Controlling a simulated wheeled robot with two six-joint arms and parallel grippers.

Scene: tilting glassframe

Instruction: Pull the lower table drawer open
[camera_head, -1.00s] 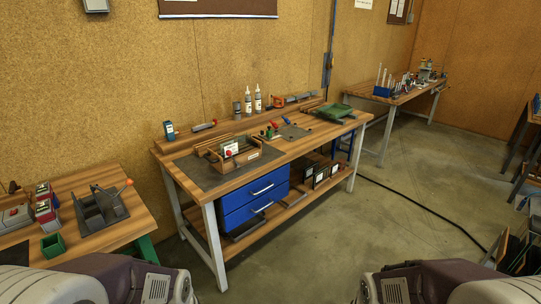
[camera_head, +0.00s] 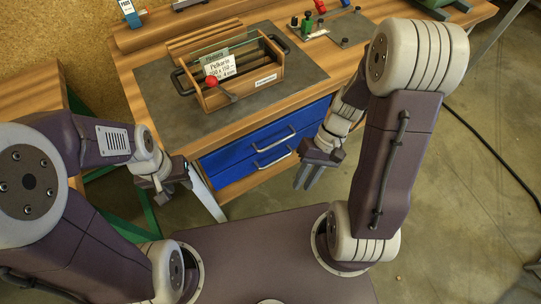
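The blue drawer unit hangs under the workbench. The upper drawer (camera_head: 235,149) has a pale bar handle (camera_head: 274,139). The lower drawer (camera_head: 234,174) shows just below it, with its own bar handle (camera_head: 272,160). Both drawers look closed. My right gripper (camera_head: 308,184) is to the right of the lower handle, apart from it, with its fingers pointing down and a gap between them. My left gripper (camera_head: 176,192) is to the left of the drawers, near the table leg, with its fingers apart and nothing between them.
A wooden tray with a card (camera_head: 219,67) and a red ball (camera_head: 211,81) stands on the dark mat (camera_head: 163,98) above the drawers. A table leg (camera_head: 205,192) is beside my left gripper. A green frame (camera_head: 147,212) stands at the left.

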